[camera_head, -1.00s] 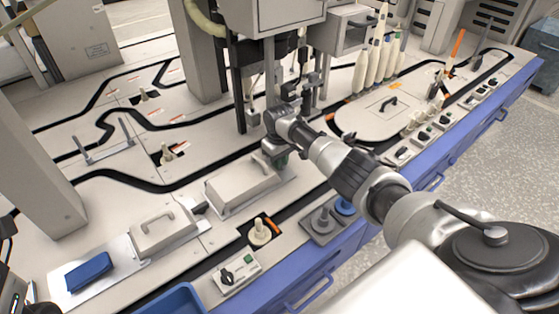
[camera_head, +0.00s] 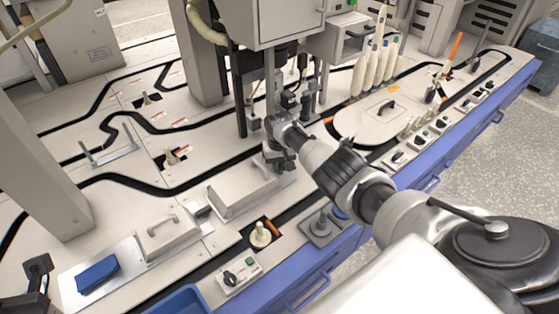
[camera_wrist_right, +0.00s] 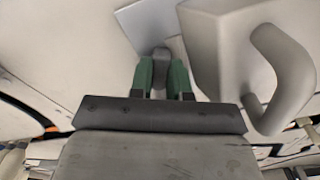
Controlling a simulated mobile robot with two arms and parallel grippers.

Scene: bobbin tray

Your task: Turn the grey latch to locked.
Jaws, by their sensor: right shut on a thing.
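The grey latch (camera_wrist_right: 161,53) shows in the right wrist view as a small rounded grey piece between two green fingertips. My right gripper (camera_wrist_right: 162,76) is shut on it. In the head view my right gripper (camera_head: 281,163) is low over the bench at the far right end of a long grey cover (camera_head: 240,188); the hand hides the latch there. Whether the latch is in its locked position cannot be told. A dark part of my left gripper (camera_head: 38,274) shows at the lower left edge, away from the latch; its fingers are unclear.
A grey block with a curved handle (camera_wrist_right: 283,70) is close right of the fingers in the wrist view. A handled cover (camera_head: 168,232), a blue pad (camera_head: 97,274) and a switch box (camera_head: 240,273) are nearer. White bobbins (camera_head: 376,66) stand behind, beside the machine column.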

